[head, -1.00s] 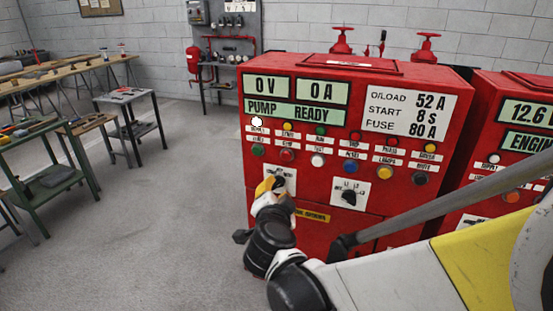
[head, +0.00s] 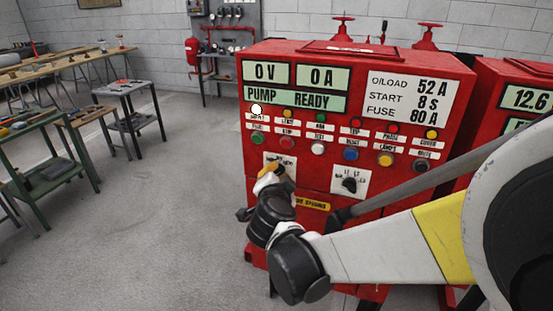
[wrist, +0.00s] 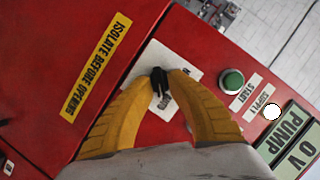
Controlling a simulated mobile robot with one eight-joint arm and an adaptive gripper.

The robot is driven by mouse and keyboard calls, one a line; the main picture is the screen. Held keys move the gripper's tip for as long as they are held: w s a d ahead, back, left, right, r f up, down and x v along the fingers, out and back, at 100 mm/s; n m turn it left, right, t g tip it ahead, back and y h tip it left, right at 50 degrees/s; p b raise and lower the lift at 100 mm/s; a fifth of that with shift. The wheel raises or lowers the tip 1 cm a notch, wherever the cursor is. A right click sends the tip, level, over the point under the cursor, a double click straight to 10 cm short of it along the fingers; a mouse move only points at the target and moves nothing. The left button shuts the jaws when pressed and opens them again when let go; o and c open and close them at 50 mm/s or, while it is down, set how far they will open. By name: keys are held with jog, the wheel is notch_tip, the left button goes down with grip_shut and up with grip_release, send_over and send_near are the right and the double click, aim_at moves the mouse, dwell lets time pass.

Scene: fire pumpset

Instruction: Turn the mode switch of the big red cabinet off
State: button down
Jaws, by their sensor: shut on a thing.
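The big red cabinet (head: 325,180) stands in the middle of the head view, its front carrying displays, lamps, buttons and two rotary switches on white plates. In the wrist view a black switch knob (wrist: 160,82) sits on a white plate (wrist: 186,62) with partly hidden lettering. My gripper (wrist: 160,86) has its yellow fingers closed on this knob, one on each side. The other black switch (head: 349,185) is to the right and free.
A green button (wrist: 231,82) is close beside the knob. A yellow "ISOLATE BEFORE OPENING" label (wrist: 96,66) lies on the other side. A second red cabinet (head: 500,90) stands at right. Tables (head: 130,88) are at left; the floor between is clear.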

jog(key=shift+r, duration=0.1)
jog(key=n+g+h+p, duration=0.1)
jog(key=n, duration=0.1)
jog(key=shift+a+n+p, duration=0.15)
jog(key=shift+n+p, duration=0.15)
jog(key=shift+n, duration=0.1)
jog(key=shift+w+n+g+h+p, duration=0.1)
jog(key=shift+n+g+h+p, duration=0.3)
jog(key=shift+n+h, duration=1)
jog(key=shift+n, duration=0.3)
jog(key=c, duration=1.7)
grip_release()
jog(key=shift+o, duration=0.8)
jog(key=shift+w, duration=0.15)
